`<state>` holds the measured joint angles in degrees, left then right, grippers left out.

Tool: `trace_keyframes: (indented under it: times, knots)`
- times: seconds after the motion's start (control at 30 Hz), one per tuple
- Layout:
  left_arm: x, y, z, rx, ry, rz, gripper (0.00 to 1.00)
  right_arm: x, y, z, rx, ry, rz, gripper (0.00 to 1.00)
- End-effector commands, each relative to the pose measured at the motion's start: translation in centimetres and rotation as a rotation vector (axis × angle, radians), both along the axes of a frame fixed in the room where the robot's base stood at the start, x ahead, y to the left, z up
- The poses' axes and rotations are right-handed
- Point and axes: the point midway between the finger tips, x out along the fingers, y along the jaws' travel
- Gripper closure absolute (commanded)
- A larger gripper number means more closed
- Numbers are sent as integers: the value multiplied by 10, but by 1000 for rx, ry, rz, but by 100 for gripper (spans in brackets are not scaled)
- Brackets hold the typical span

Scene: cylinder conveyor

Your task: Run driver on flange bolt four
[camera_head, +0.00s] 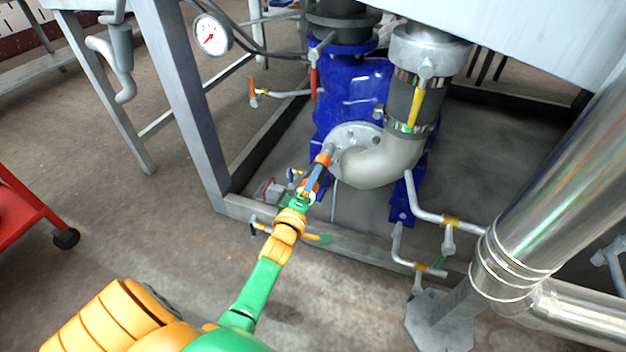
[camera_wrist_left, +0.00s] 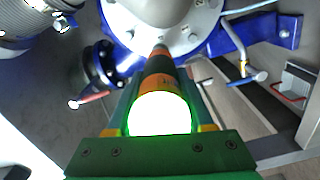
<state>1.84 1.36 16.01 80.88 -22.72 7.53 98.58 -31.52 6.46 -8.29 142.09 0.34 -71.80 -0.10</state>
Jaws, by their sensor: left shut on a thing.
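A round grey flange (camera_head: 351,134) with bolts around its rim sits on the front of the blue pump body (camera_head: 362,88). A grey elbow pipe (camera_head: 378,166) comes out of it. My left gripper (camera_head: 312,186) is shut on an orange and dark driver (camera_head: 324,158). The driver's tip points at the left lower part of the flange. In the left wrist view the driver (camera_wrist_left: 160,72) lies between the fingers of my left gripper (camera_wrist_left: 160,100), its nose at the rim of the flange (camera_wrist_left: 165,25). Its near end glows white-green. I cannot tell whether the tip is seated on a bolt. My right gripper is not in view.
Grey frame legs (camera_head: 186,100) and a low beam (camera_head: 290,228) stand around the pump. A pressure gauge (camera_head: 212,34) hangs at upper left. Shiny pipework (camera_head: 540,210) fills the right side. A red cart (camera_head: 28,212) stands at the left; floor between is clear.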

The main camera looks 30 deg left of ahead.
Motion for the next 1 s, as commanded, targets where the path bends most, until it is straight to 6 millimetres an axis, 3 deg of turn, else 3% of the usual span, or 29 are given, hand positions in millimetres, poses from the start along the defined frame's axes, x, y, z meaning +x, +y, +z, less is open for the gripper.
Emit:
trace_keyframes:
  times: [1.0]
  knots:
    - [6, 1, 1, 1, -4, -1, 100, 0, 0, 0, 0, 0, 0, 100]
